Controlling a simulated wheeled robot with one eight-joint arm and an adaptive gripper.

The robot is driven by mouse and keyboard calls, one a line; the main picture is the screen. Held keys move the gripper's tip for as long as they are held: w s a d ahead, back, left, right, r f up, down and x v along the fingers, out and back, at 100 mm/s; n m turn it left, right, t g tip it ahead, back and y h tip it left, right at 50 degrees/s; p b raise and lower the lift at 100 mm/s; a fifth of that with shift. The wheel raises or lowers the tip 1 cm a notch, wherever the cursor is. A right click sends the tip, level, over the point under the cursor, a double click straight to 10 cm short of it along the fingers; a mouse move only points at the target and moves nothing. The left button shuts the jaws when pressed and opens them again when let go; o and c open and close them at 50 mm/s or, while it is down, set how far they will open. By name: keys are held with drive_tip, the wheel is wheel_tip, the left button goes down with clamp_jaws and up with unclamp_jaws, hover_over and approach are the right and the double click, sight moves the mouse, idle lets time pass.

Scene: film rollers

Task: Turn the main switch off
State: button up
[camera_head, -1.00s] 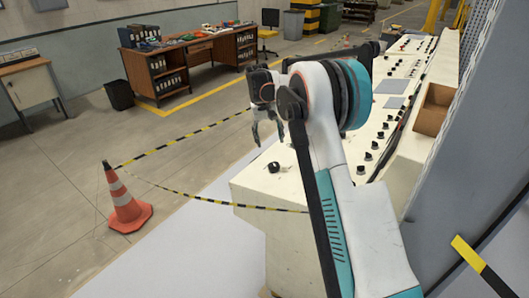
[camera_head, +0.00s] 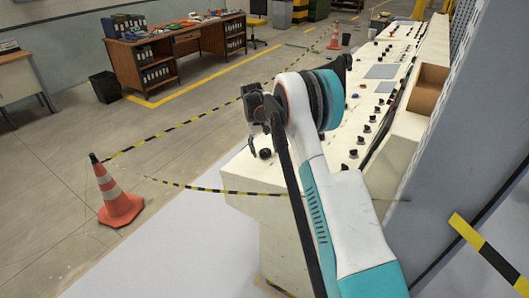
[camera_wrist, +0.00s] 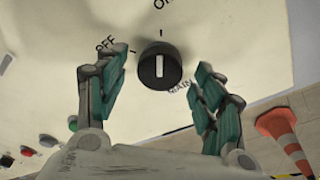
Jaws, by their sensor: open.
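The main switch (camera_wrist: 160,66) is a round black knob with a white pointer line on the cream panel. In the wrist view "OFF" is printed at its left, "ON" above it and "MAIN" at its lower right. The pointer line stands upright in that view, in line with the "ON" tick. My gripper (camera_wrist: 158,92) is open, with one teal-padded finger on each side of the knob and visible gaps to it. In the head view the knob (camera_head: 265,153) sits at the near left of the console, just below my gripper (camera_head: 252,143).
Striped tape hangs from a traffic cone (camera_head: 117,200) to the console. A grey cabinet wall (camera_head: 465,140) stands close at the right. Small coloured buttons (camera_wrist: 28,151) show at the lower left.

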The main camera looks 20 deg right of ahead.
drive_tip(key=shift+d+f, duration=0.1)
drive_tip(key=shift+f, duration=0.45)
drive_tip(key=c, duration=1)
drive_tip(key=shift+c, duration=0.2)
drive_tip(key=shift+n, duration=0.4)
drive_tip(key=n+y, duration=0.1)
drive_tip(key=n, duration=0.8)
drive_tip(key=n+y, duration=0.1)
drive_tip(key=n, duration=0.3)
drive_tip(key=shift+d+g+p, duration=0.1)
drive_tip(key=shift+g+p, duration=0.25)
drive_tip(key=shift+g, duration=0.05)
